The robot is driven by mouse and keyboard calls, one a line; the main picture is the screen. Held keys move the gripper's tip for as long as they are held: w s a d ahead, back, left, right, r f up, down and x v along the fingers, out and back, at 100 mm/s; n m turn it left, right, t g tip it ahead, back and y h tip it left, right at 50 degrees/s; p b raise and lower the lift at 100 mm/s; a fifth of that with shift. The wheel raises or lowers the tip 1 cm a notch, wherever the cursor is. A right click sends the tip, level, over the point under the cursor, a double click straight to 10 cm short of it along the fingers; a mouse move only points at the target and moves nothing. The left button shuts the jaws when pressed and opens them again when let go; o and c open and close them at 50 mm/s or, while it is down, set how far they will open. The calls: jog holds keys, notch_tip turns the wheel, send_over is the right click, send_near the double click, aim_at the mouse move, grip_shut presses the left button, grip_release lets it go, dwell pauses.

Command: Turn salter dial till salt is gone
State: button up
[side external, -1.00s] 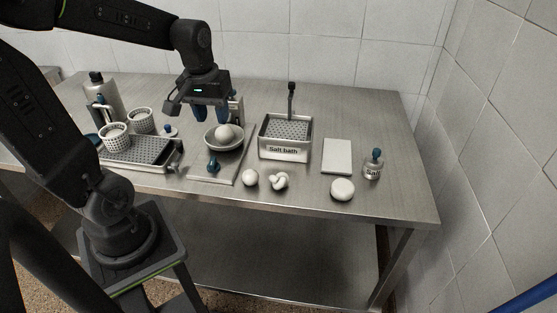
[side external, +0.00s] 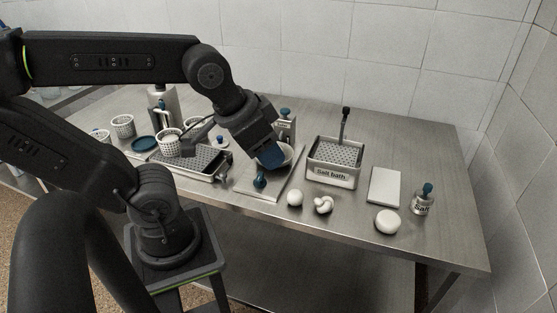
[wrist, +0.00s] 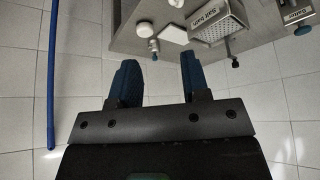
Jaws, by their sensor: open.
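A bowl (side external: 287,154) sits above a flat plate (side external: 284,188) near the table's middle. A blue knob (side external: 260,181) stands at the front of this plate. I cannot tell for sure which part is the salter's dial. A small jar labelled Salt (side external: 423,203) with a blue top stands at the right. My gripper (side external: 270,157) appears in front of the bowl in the side view and hides part of it and whatever is inside. In the wrist view my gripper (wrist: 160,80) has two blue fingers apart with nothing between them.
A perforated tray labelled Salt bath (side external: 333,174) stands right of the bowl. A white ball (side external: 295,198), a knotted white piece (side external: 323,205), a white round (side external: 387,221) and a white slab (side external: 384,186) lie nearby. Perforated baskets (side external: 169,142) stand at left.

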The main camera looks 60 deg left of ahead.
jog(key=n+g, duration=0.6)
jog(key=n, duration=0.5)
send_over(260, 176)
notch_tip(260, 176, down, 8)
notch_tip(260, 176, down, 13)
jog(key=shift+f, duration=0.15)
jog(key=shift+c, duration=0.4)
grip_shut()
